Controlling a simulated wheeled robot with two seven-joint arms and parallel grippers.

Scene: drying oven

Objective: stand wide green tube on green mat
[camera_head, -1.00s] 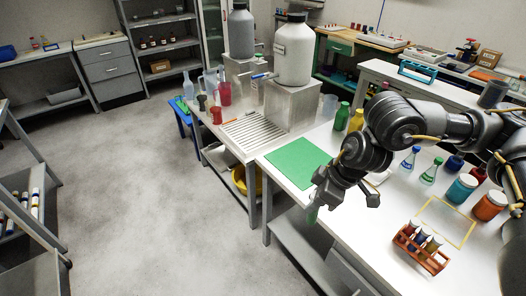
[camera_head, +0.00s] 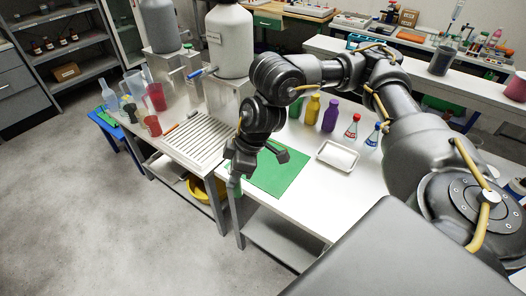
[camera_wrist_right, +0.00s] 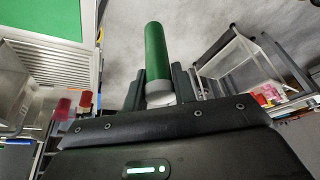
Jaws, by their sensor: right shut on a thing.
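The wide green tube (camera_head: 235,187) is in my right gripper (camera_head: 238,176). In the right wrist view the green tube (camera_wrist_right: 156,52), with a pale end, sits between the dark fingers of the gripper (camera_wrist_right: 160,88), which are shut on it. In the head view the tube hangs near the table's edge, by the left side of the green mat. The flat green mat (camera_head: 287,177) lies on the white table, partly hidden by my right gripper and arm; it also shows in the right wrist view (camera_wrist_right: 45,17). I cannot tell the tube's height above the table. My left gripper is not in view.
A white tray (camera_head: 338,156) lies right of the mat. A yellow bottle (camera_head: 312,109), a purple bottle (camera_head: 330,115) and small flasks (camera_head: 352,127) stand behind it. A slotted drain plate (camera_head: 200,139) and red beakers (camera_head: 155,97) are to the left. The visible mat is bare.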

